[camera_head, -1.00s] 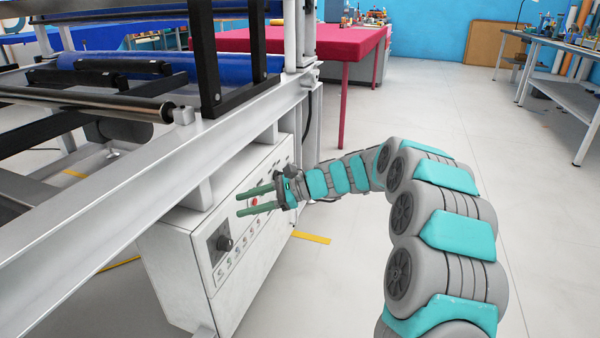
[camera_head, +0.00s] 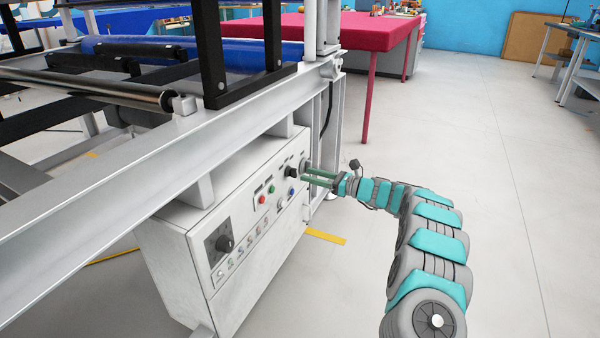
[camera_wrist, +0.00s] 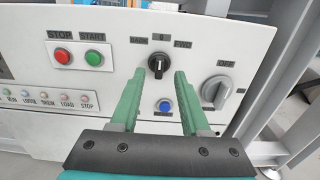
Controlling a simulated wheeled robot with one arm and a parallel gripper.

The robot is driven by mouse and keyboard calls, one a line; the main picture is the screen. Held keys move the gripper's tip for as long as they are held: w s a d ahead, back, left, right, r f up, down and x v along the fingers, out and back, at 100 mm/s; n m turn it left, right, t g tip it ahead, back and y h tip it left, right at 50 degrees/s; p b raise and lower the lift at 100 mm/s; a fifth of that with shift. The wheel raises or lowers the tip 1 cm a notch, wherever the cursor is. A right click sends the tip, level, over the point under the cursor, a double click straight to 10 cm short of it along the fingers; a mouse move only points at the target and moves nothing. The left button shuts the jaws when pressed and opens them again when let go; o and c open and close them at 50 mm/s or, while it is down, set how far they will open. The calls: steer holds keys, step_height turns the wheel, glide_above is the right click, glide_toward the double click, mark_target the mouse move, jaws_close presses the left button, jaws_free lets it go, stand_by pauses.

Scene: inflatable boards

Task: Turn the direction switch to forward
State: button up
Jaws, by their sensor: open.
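The direction switch (camera_wrist: 158,65) is a black rotary knob on the white control panel, under labels that look like BACK, 0 and FWD. Its pointer stands about upright, toward the 0. In the wrist view my gripper (camera_wrist: 155,80) is open, with its two green fingers on either side and just below the knob; I cannot tell if they touch it. In the head view my gripper (camera_head: 304,177) reaches the panel's right end from the right, and the fingers partly cover that area.
A red STOP button (camera_wrist: 63,56) and green START button (camera_wrist: 94,58) lie left of the switch. A blue button (camera_wrist: 165,106) sits below it, and a grey OFF rotary switch (camera_wrist: 217,93) to the right. The machine's white beam (camera_head: 150,150) runs above the panel. Floor at right is clear.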

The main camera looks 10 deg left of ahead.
mark_target(292, 172)
steer(key=shift+x, duration=2.55)
jaws_close()
